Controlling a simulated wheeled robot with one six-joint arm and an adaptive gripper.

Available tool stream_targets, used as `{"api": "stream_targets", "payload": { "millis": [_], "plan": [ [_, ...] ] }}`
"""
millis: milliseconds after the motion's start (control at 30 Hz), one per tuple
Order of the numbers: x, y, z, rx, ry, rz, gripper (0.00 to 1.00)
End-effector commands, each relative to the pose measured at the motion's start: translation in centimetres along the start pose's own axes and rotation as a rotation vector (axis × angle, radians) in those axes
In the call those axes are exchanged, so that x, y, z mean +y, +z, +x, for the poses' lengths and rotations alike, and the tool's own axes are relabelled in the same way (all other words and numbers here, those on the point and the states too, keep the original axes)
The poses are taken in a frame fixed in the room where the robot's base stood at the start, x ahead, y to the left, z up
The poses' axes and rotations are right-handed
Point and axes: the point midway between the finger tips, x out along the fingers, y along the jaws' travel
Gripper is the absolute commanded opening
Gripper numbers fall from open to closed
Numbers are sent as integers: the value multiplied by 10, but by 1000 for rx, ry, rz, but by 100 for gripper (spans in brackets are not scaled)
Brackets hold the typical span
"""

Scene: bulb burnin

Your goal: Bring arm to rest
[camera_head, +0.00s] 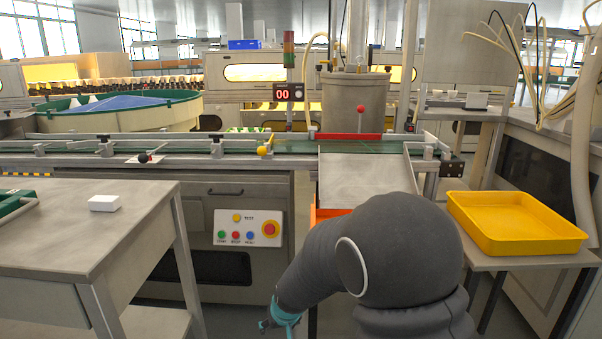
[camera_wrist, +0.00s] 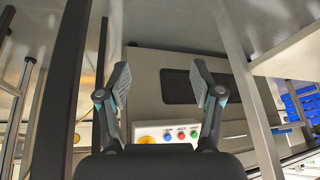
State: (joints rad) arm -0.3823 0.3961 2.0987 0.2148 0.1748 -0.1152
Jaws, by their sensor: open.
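My gripper (camera_wrist: 159,84) is open and empty in the wrist view, its two fingers spread apart with nothing between them. The view past the fingers shows a machine front with a dark panel (camera_wrist: 195,86) and a row of coloured buttons (camera_wrist: 181,134). In the head view my dark arm fills the lower middle, bent down toward the floor.
A grey table (camera_head: 80,235) with a white box (camera_head: 104,203) stands at left. A yellow tray (camera_head: 515,252) rests on a side table at right. A conveyor (camera_head: 270,147) with a metal chute (camera_head: 365,178) lies ahead. The control panel (camera_head: 248,228) is left of my arm.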

Motion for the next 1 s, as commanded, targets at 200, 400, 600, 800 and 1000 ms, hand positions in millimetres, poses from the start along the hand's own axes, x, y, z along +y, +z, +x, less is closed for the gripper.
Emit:
{"api": "stream_targets", "payload": {
  "millis": [200, 400, 600, 800, 1000],
  "plan": [
    [24, 48, -88, -149, 9, 35, 66],
    [44, 92, -161, -239, 35, 71, 66],
    [62, 132, -225, -279, 71, 106, 66],
    [76, 166, -279, -257, 112, 141, 66],
    [88, 184, -324, -148, 156, 176, 66]
  ]
}}
